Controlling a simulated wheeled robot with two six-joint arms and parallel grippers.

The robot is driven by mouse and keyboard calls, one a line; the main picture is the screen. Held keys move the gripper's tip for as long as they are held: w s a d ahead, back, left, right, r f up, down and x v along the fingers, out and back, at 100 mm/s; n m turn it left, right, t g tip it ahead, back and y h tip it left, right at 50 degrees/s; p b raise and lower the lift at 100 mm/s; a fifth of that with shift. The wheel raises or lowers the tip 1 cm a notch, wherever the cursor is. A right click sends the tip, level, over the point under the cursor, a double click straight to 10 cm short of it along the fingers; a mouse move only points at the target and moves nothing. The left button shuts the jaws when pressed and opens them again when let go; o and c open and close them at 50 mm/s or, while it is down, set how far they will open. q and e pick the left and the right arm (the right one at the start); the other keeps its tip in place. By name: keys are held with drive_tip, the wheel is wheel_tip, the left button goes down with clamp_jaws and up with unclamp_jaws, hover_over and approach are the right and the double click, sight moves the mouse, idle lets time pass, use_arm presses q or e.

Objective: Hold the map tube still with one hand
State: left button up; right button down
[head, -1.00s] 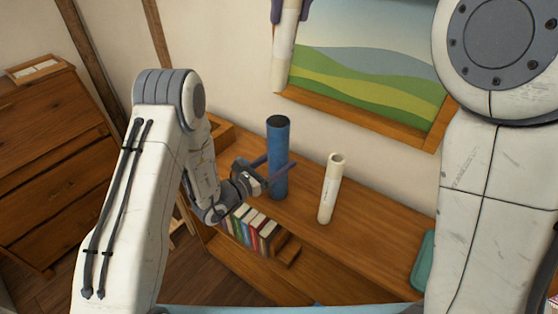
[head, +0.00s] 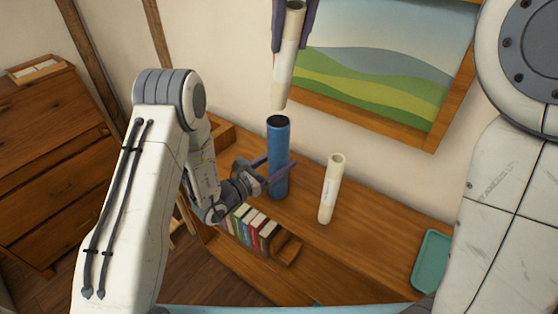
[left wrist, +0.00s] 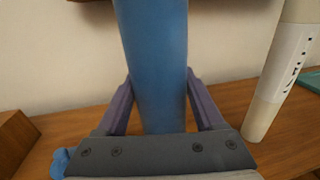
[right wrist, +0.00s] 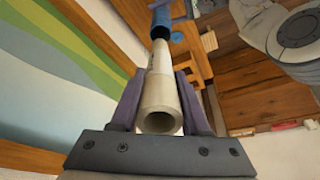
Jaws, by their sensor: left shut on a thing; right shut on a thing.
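The blue map tube (head: 278,160) stands upright on the wooden shelf, its dark open end up. My left gripper (head: 277,172) is shut around its middle; the left wrist view shows a finger on each side of the tube (left wrist: 155,60). My right gripper (head: 294,22) is shut on a cream rolled map (head: 285,65) with a white band. The roll hangs slightly tilted, its lower end just above the tube's mouth in the head view. In the right wrist view the roll (right wrist: 160,95) points towards the blue tube (right wrist: 162,20). A small gap seems to separate them.
A second cream roll (head: 330,190) stands on the shelf top (head: 365,250) right of the tube. A teal tray (head: 432,262) lies farther right. Several books (head: 250,230) sit on the lower shelf. A framed landscape picture (head: 385,85) hangs on the wall behind.

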sight(301, 14)
wheel_tip(301, 14, down, 7)
drive_tip(key=shift+c, duration=1.5)
unclamp_jaws()
drive_tip(key=v, duration=1.2)
drive_tip(key=shift+a, duration=0.1)
